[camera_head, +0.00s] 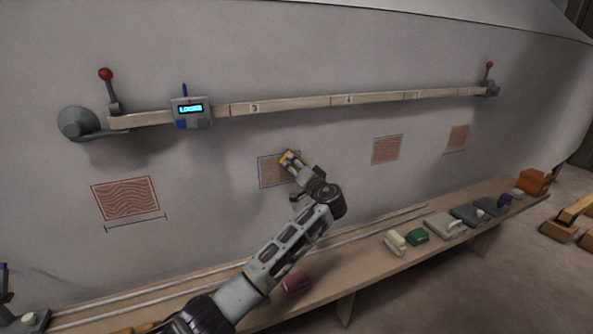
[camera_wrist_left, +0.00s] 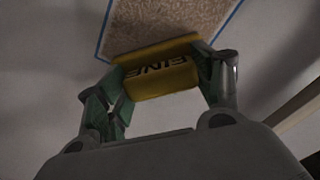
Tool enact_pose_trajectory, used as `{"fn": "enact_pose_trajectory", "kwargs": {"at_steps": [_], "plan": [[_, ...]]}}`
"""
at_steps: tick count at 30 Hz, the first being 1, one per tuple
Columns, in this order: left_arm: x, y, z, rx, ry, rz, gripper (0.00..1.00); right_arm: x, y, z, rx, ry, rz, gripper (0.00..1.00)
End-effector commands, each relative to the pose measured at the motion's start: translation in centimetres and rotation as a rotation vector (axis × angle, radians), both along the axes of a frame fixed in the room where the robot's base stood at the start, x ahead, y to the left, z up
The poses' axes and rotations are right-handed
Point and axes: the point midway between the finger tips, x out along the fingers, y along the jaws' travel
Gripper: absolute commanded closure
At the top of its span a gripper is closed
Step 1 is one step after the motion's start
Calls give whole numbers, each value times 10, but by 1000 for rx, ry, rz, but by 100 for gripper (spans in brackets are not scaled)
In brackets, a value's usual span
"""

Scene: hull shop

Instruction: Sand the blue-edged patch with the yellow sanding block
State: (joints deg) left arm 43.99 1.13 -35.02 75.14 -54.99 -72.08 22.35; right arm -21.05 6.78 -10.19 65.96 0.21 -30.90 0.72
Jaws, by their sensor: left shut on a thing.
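The blue-edged patch (camera_head: 268,173) is on the grey hull wall in the middle of the head view, a tan rectangle with a thin blue border. It also fills the top of the left wrist view (camera_wrist_left: 165,25). My left gripper (camera_head: 294,164) is shut on the yellow sanding block (camera_wrist_left: 158,72), which carries dark lettering. In the head view the block (camera_head: 290,158) is at the patch's upper right part and partly covers it. It looks to be against or very close to the patch; contact is hard to tell. My right gripper is not in view.
A wooden rail (camera_head: 290,105) with a display box (camera_head: 191,112) runs above. A bench (camera_head: 370,262) below holds a green block (camera_head: 416,236), several other blocks and a maroon piece (camera_head: 296,283).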

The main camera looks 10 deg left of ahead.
Motion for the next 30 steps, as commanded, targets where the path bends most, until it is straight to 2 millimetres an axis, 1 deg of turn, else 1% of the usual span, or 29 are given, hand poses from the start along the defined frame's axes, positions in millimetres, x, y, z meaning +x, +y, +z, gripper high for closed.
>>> {"fn": "enact_pose_trajectory", "kwargs": {"at_steps": [12, 22, 23, 27, 30], "plan": [[13, -17, -3, 1, 0, 1, 58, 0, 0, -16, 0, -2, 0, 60], [14, -19, -4, 0, -1, -1, 58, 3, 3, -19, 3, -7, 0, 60], [14, -19, -5, 1, 1, 0, 36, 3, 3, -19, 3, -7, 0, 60], [14, -19, -5, 1, 1, 0, 54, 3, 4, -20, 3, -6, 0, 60], [14, -19, -6, 1, 1, 0, 54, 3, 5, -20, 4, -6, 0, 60]]}}
